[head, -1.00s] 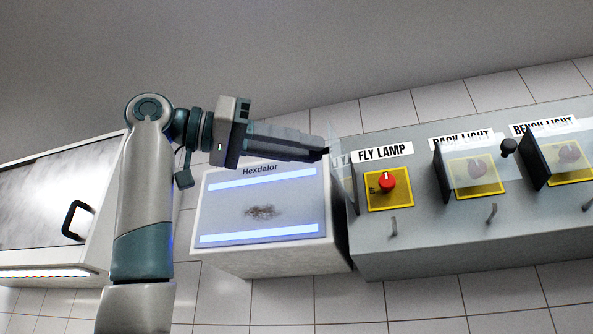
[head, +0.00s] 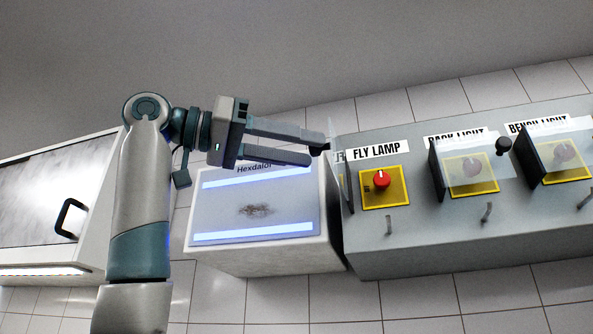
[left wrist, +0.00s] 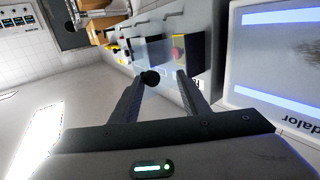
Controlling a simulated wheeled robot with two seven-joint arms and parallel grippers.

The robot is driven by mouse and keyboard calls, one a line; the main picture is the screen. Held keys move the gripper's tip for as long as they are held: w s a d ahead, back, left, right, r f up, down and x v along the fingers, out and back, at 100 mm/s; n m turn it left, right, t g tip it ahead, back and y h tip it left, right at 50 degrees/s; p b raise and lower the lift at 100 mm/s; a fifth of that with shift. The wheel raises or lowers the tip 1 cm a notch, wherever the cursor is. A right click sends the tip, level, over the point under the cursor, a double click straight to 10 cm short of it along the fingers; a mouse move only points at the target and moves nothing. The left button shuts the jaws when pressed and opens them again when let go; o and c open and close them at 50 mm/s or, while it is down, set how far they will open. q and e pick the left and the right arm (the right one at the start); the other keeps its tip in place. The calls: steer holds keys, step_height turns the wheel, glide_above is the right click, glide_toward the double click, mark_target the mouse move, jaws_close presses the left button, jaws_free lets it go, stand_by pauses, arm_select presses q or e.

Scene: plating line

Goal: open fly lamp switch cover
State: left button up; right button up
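The fly lamp switch is a red knob (head: 381,180) on a yellow plate (head: 399,192), under the "FLY LAMP" label (head: 378,150) in the head view. Nothing lies over it there. Its clear cover (head: 334,132) stands swung out to the left, seen nearly edge-on at the left end of the switch box. My left gripper (head: 318,150) is open at the cover, its fingers apart. In the left wrist view a black round handle (left wrist: 150,77) shows between the open fingertips, apparently not gripped. My right gripper is out of view.
On the grey switch box (head: 430,240), the back light cover (head: 465,165) and bench light cover (head: 560,150) stand over their switches. A white Hexdalor fly lamp (head: 258,238) hangs below my left gripper. A cabinet with a black handle (head: 70,217) is at the left.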

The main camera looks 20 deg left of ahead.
arm_select(q)
steer(key=shift+w+f, duration=0.1)
steer(key=shift+w, duration=0.05)
steer(key=b+v, duration=0.4)
steer(key=v, duration=1.3)
steer(key=shift+s, duration=0.4)
steer(key=shift+a, duration=0.1)
